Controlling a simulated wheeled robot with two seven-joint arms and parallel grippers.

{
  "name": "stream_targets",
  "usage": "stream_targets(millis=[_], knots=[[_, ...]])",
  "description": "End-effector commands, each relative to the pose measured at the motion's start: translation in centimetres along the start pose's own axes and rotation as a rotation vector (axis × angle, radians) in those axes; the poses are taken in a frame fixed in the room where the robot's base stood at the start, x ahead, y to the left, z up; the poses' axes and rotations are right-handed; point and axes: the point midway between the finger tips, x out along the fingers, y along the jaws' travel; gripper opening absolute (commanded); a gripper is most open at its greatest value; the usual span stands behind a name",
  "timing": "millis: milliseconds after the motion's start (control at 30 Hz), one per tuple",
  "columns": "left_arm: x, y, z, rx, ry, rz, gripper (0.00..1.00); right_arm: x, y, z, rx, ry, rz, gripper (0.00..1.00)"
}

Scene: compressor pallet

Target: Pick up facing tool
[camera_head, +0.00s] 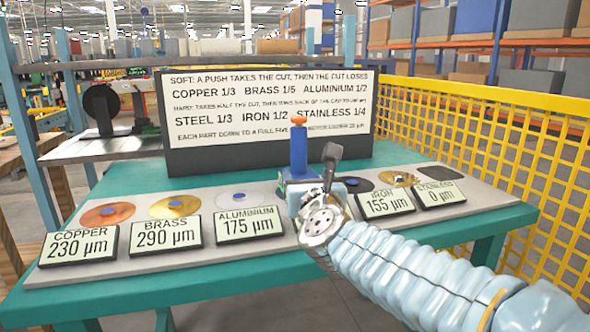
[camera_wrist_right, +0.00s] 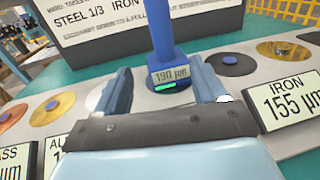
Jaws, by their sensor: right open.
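The facing tool (camera_head: 298,150) is a blue upright post with an orange top and a blue base, standing at the middle of the grey strip. In the right wrist view its blue body (camera_wrist_right: 165,35) carries a small display reading 190 µm with a green bar. My right gripper (camera_head: 303,194) is open at the tool's base. In the wrist view its two blue fingers (camera_wrist_right: 162,85) stand on either side of the tool, with gaps between; I see no contact. The gripper hides part of the base in the head view. My left gripper is not in view.
The grey strip (camera_head: 150,258) on the green table (camera_head: 150,180) holds coloured discs with labels, including copper (camera_head: 107,214), brass (camera_head: 174,206) and aluminium (camera_head: 238,199). A text board (camera_head: 270,155) stands behind. A yellow mesh fence (camera_head: 510,150) is at the right.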

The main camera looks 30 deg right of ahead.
Motion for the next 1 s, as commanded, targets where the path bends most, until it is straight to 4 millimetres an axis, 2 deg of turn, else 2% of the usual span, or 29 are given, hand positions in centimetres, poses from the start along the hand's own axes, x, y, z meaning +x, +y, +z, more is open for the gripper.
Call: stream_targets(millis=[167, 400, 667, 833, 1000], knots=[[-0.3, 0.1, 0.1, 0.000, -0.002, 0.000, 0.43, 1.9, -0.1, 0.0, -0.001, 0.003, -0.001, 0.71], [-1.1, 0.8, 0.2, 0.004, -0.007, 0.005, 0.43, 7.0, -0.1, 0.1, 0.000, 0.004, 0.000, 0.71], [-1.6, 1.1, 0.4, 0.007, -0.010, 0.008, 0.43, 9.2, -0.2, 0.0, -0.002, 0.002, 0.000, 0.71], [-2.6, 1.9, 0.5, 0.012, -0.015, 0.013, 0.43, 11.8, -0.6, -0.1, 0.003, 0.005, 0.000, 0.71], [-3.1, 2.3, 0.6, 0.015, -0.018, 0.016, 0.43, 13.4, -0.5, -0.2, 0.001, 0.001, 0.001, 0.71]])
